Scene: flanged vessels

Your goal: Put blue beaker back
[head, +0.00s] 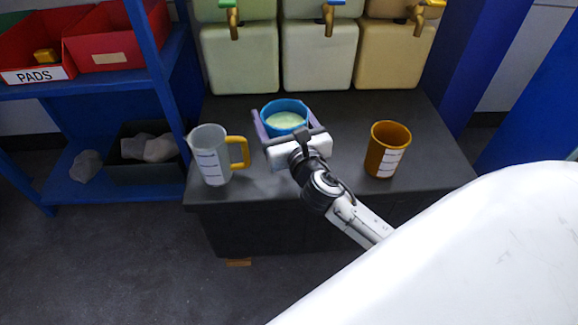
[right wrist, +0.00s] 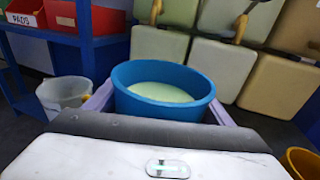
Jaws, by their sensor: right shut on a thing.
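The blue beaker (head: 284,110) is in the middle of the dark bench in the head view, with pale green liquid inside. It also shows large in the right wrist view (right wrist: 165,103), upright, its liquid level. My right gripper (head: 283,129) has its two light purple fingers on either side of the beaker and is shut on it. The beaker's lower part is hidden by my gripper, so I cannot tell whether it touches the bench. My left gripper is not in view.
A clear jug with a yellow handle (head: 213,155) stands left on the bench (head: 330,181), an orange beaker (head: 386,149) right. Several tanks with taps (head: 318,57) stand behind. A blue shelf (head: 100,88) with red bins is at left. A white surface (head: 480,260) fills the lower right.

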